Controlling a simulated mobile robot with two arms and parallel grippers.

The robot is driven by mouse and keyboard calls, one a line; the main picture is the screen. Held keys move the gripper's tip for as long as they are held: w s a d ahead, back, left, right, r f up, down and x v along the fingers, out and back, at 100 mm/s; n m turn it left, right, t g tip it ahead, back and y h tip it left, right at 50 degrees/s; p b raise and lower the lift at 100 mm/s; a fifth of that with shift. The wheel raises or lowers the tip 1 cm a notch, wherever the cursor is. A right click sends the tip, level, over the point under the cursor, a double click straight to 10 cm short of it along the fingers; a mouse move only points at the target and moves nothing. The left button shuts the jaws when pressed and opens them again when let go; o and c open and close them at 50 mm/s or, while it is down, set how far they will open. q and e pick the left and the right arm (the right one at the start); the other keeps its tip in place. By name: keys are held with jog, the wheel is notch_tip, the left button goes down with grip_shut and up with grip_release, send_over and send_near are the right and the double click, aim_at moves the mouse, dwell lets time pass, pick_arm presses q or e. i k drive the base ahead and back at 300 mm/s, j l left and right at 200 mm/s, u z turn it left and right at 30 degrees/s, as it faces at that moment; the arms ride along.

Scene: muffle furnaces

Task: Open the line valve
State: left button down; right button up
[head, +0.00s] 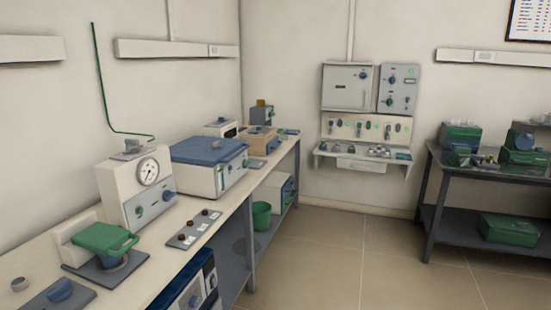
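I cannot tell for certain which part is the line valve. A thin green line (103,90) runs down the left wall, bends, and ends above a white box with a round dial gauge (149,172). A small grey fitting (132,148) sits on top of that box. The box front has a green knob (139,211) and a blue knob (167,196). More small knobs and valves show on the white panel (367,127) on the back wall, too small to tell their positions. Neither of my grippers is in view.
A long bench (228,205) runs along the left wall with a blue-lidded box (208,151), a green-handled device (104,238) and a small control plate (194,229). A dark table (432,212) stands at the right. The tiled floor (365,258) between is clear.

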aim_at(131, 143)
jog(key=i+j, duration=0.1)
jog(key=i, duration=0.4)
jog(key=i+j, duration=0.1)
jog(key=i, duration=0.4)
